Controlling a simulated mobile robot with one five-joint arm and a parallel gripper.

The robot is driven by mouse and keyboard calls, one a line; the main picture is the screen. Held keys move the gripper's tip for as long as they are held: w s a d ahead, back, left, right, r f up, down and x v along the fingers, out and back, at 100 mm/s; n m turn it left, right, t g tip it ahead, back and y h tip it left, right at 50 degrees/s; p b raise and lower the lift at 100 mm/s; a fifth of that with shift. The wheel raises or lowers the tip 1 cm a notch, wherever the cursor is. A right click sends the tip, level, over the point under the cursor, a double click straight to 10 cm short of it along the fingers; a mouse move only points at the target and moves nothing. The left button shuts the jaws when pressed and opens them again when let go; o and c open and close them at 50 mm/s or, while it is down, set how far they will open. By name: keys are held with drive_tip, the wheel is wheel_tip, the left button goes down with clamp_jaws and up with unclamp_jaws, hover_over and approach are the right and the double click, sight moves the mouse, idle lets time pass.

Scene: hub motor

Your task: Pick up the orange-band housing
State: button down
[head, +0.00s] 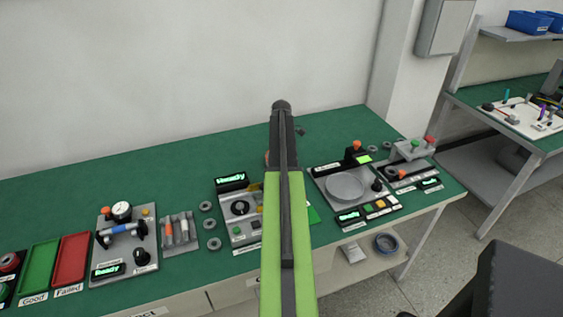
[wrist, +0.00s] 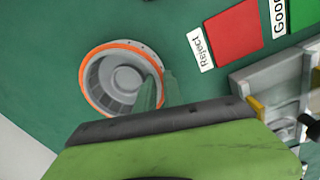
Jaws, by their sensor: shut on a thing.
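The orange-band housing (wrist: 95,97) is a round grey cup with an orange band around its rim, seen in the wrist view with its open side up. My gripper (wrist: 159,92) is shut on the right side of its wall, with one finger inside the cup and the other outside. Whether the housing touches the green table top cannot be told. In the head view my arm hides the gripper and nearly all of the housing; a small orange bit shows at the arm's left edge.
In the wrist view a red Reject tray (wrist: 240,40) and a green Good tray (wrist: 306,12) lie to the right. A grey fixture (wrist: 270,82) stands at the right edge. In the head view several stations and grey rings line the bench front; the bench's back left is clear.

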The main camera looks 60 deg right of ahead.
drive_tip(key=r+p, duration=0.4)
drive_tip(key=shift+s+d+r, duration=0.1)
drive_tip(key=shift+s+r, duration=0.15)
drive_tip(key=shift+r, duration=0.15)
drive_tip(key=s+d+r+p, duration=0.5)
drive_tip(key=s+p, duration=0.1)
drive_tip(key=s, duration=0.4)
drive_tip(key=shift+r, duration=0.4)
